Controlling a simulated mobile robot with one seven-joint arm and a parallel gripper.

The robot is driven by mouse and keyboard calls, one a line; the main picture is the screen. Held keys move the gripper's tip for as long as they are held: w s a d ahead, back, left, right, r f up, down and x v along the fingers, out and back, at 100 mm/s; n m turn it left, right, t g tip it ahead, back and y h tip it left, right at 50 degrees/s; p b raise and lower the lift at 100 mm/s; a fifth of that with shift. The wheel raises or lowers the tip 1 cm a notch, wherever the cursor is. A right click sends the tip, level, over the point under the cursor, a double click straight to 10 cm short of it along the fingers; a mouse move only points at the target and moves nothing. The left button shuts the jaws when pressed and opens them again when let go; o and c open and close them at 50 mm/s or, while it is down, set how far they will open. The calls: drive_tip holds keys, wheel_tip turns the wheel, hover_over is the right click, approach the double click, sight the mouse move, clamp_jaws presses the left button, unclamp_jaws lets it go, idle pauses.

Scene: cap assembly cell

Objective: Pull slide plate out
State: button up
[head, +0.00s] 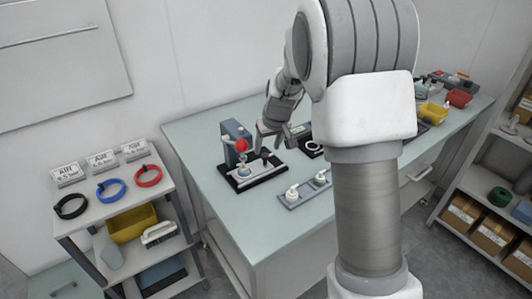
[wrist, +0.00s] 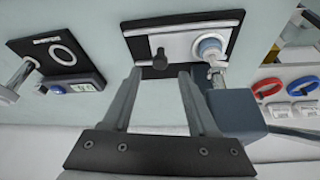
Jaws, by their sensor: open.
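The press fixture has a grey-blue column, a red ball (head: 241,146) on its lever and a black base (head: 256,181). The silver slide plate (wrist: 180,46) lies on that black base in the wrist view. A black knob (wrist: 159,60) stands up from the plate's left part. A round blue-and-white part (wrist: 209,47) sits at its right end, under the silver press rod. My gripper (wrist: 160,71) is open, with one finger on each side of the knob and a gap to it visible. In the head view my gripper (head: 267,148) is over the fixture's right side.
A second black station (head: 311,147) with a ring stands to the right of the fixture. A grey tray (head: 304,196) with small round parts lies in front on the table. A yellow bin (head: 432,112) and a red bin (head: 459,97) are at the far right.

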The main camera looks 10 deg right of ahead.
sight(265, 155)
drive_tip(key=shift+x, duration=1.8)
clamp_jaws()
